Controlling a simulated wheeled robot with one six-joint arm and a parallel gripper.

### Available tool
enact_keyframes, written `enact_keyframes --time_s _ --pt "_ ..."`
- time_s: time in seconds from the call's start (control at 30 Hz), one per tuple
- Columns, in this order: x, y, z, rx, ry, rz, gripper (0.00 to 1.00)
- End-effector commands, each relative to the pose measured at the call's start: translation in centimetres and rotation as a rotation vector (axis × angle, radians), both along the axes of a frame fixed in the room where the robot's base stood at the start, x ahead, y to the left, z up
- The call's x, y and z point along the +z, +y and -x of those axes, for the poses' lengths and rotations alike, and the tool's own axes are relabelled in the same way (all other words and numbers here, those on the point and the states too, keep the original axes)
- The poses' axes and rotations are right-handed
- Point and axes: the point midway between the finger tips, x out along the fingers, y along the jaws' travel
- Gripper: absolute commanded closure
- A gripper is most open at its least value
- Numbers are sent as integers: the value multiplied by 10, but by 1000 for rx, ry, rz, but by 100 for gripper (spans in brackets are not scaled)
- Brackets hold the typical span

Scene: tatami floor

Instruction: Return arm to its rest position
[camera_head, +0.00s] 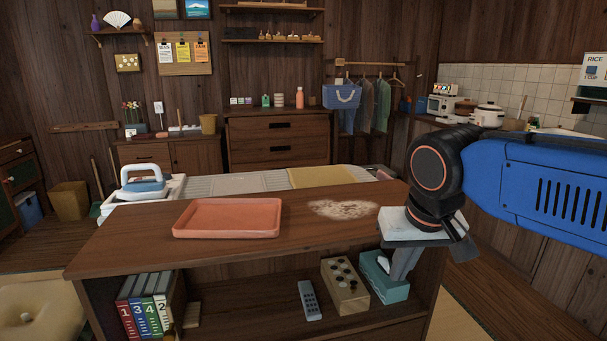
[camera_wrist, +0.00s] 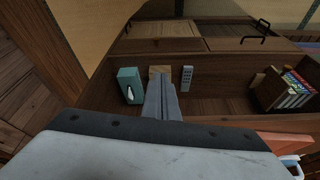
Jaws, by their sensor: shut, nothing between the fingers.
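My blue and black arm (camera_head: 540,180) reaches in from the right in the head view. My gripper (camera_head: 396,277) hangs pointing down by the right end of the wooden counter (camera_head: 130,240), in front of its open shelf. In the wrist view the grey fingers of my gripper (camera_wrist: 162,84) are together with nothing between them. A teal tissue box (camera_head: 383,279) on the shelf is partly hidden behind the fingers; it also shows in the wrist view (camera_wrist: 130,86), to the left of the fingers. Whether the fingers touch anything cannot be told.
A reddish tray (camera_head: 228,218) lies empty on the counter, beside a pale powdery patch (camera_head: 343,209).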

Motion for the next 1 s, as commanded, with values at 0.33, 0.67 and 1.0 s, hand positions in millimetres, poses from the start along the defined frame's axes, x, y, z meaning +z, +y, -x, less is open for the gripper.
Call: enact_keyframes --time_s 0.33,0.67,1.0 --pt "-54 -66 44 -24 -34 3 100" --pt "-104 -103 85 -42 -68 15 100" --pt "-118 -110 95 -43 -78 21 100"
